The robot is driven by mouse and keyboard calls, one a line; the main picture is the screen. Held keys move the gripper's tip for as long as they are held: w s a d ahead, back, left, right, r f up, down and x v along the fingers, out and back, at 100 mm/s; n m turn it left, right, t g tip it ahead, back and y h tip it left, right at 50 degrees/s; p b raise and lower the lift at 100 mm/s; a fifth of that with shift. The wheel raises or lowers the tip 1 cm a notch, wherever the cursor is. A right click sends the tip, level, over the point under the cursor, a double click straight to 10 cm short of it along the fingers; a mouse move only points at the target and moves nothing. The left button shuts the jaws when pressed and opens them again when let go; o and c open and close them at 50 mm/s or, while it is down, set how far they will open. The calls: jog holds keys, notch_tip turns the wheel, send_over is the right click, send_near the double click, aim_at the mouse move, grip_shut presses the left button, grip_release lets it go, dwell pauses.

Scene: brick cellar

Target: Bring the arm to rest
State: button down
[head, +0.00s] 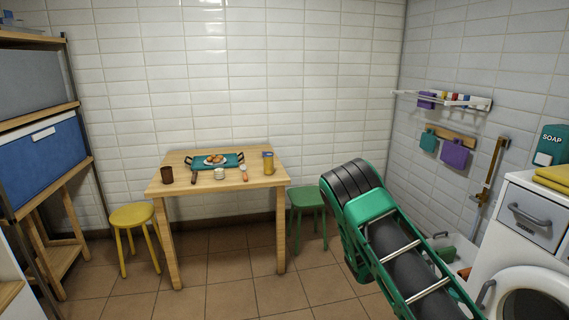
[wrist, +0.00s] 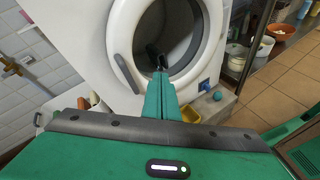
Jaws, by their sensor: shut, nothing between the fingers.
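My gripper (wrist: 159,72) shows in the wrist view with its green fingers together and nothing between them. Its tips appear in front of the round door opening of the white washing machine (wrist: 95,30); I cannot tell how far apart they are. In the head view my green and black arm reaches from the lower right up to the middle, and the gripper itself is not visible there.
The washing machine with a drawer (head: 532,225) stands at the right. A wooden table (head: 222,181) with a teal tray (head: 235,158) stands by the back wall, between a yellow stool (head: 131,215) and a green stool (head: 306,197). Shelves with a blue box (head: 45,160) stand left. The central floor is clear.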

jog(key=s+a+r+m+y, duration=0.3)
jog(key=s+r+m+y, duration=0.7)
jog(key=s+r, duration=0.5)
jog(key=s+a+r+m+t+y, duration=0.1)
jog(key=s+a+r+m, duration=0.2)
jog(key=s, duration=0.5)
jog(key=s+a+r+m+t+y, duration=0.2)
jog(key=s+a+r+m, duration=0.2)
jog(key=s, duration=0.4)
jog(key=shift+s+a+r+m+y, duration=0.2)
jog(key=shift+a+m+y, duration=0.1)
jog(key=shift+a, duration=0.6)
